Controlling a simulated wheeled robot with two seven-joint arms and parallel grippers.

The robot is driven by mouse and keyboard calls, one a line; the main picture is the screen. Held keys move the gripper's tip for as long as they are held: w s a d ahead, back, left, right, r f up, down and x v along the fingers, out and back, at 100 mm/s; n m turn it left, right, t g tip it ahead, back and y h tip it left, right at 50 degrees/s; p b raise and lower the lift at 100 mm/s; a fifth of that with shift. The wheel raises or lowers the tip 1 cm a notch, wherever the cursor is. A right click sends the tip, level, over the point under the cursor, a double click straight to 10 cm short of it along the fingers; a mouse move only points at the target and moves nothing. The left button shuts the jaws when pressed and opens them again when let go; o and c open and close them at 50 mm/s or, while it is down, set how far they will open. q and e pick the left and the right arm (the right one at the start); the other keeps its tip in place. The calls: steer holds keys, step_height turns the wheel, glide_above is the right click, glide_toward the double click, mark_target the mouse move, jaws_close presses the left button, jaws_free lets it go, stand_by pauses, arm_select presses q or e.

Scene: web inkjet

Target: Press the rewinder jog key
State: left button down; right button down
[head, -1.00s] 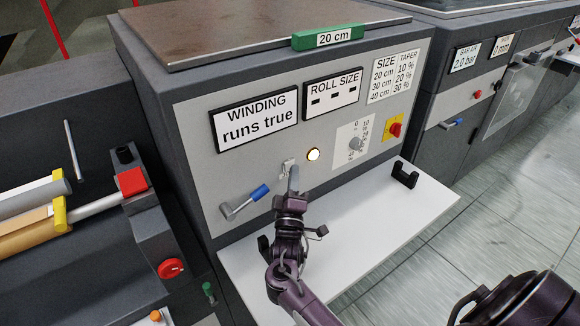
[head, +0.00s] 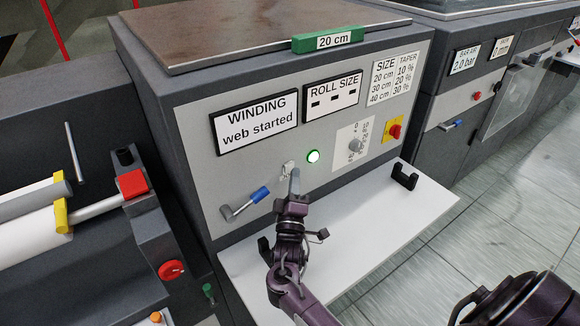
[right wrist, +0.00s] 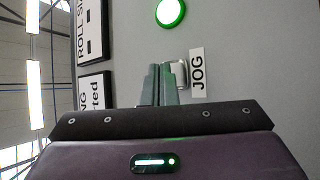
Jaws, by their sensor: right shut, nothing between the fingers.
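The jog key (head: 287,168) is a small pale metal key on the grey rewinder panel, below and left of the round lamp. In the right wrist view the key (right wrist: 180,75) sits beside the JOG label (right wrist: 197,72). My right gripper (head: 294,182) is shut and empty, with its fingertips in front of the panel right at the key and partly covering it. In the right wrist view the shut fingers (right wrist: 160,84) lie just beside the key; I cannot tell whether they touch it. My left gripper is not in view.
The lamp (head: 313,156) glows green. The winding display (head: 254,122) reads "web started". A blue-handled lever (head: 244,204) is left of the key, a dial (head: 355,145) and a red-yellow switch (head: 395,130) right. A white shelf (head: 380,220) juts out below.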

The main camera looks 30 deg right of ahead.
steer(key=shift+s, duration=0.35)
steer(key=s+p, duration=0.3)
steer(key=s, duration=0.2)
steer(key=shift+d, duration=0.2)
stand_by(0.9)
